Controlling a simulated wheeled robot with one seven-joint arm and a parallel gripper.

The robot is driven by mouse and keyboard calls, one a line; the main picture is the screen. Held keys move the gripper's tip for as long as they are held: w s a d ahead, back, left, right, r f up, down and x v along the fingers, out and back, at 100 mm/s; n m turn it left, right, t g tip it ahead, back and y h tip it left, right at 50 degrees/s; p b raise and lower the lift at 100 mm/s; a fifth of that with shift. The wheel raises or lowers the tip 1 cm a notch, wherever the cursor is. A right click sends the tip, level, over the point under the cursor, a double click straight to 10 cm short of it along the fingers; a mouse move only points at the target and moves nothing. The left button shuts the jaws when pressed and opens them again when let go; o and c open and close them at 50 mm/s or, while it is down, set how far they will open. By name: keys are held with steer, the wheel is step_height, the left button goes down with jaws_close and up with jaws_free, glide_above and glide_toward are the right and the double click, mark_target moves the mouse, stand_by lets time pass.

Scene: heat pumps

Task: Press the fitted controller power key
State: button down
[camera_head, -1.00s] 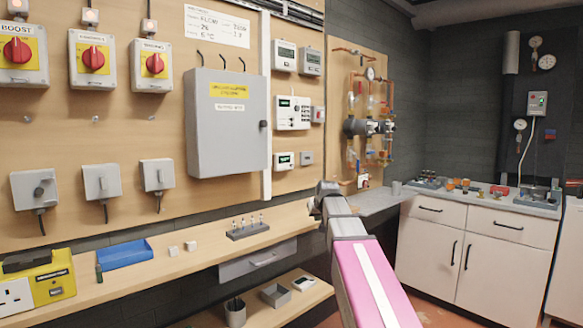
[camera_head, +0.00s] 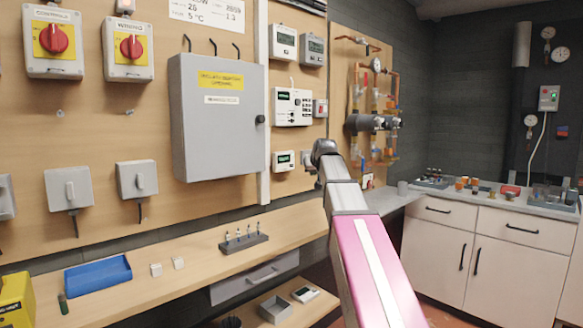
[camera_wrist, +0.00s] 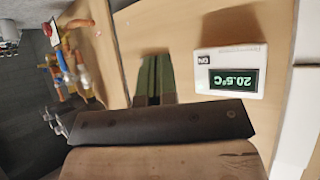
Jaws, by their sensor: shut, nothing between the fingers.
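A small white controller (camera_head: 283,160) with a lit green display is on the wooden wall board, just left of my arm's end in the head view. A white controller (camera_wrist: 244,70) fills the right of the wrist view, upside down, reading 20.5°C, with a small black "ON" mark beside the display. It looks like the same unit. A larger white controller (camera_head: 293,107) with a display and keys sits above. My gripper (camera_wrist: 154,60) shows as shut, empty green-dark fingers left of the controller, apart from it in the picture. I cannot tell its distance from the board. The head view hides its fingertips.
A grey cabinet (camera_head: 220,118) is left of the controllers. A copper pipe board (camera_head: 372,100) is on the right. A wooden bench (camera_head: 190,262) runs below, with a blue tray (camera_head: 98,275) and a rack (camera_head: 243,244). A white counter (camera_head: 490,198) stands back right.

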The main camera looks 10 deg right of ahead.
steer(key=w+a, duration=0.5)
steer(key=w, duration=0.2)
stand_by(0.6)
steer(key=shift+w+a, duration=0.1)
steer(key=shift+a, duration=0.05)
stand_by(1.7)
steer(key=shift+w+a, duration=0.2)
steer(key=shift+w, duration=0.1)
steer(key=shift+w+a, duration=0.2)
steer(key=shift+w, duration=0.1)
stand_by(0.7)
steer(key=shift+s, duration=0.1)
steer(key=shift+s+d, duration=0.4)
steer(key=shift+s, duration=0.15)
stand_by(0.4)
steer(key=shift+s+d, duration=0.75)
steer(key=shift+s, duration=0.25)
steer(key=shift+s+d, duration=0.75)
steer(key=shift+s, duration=0.25)
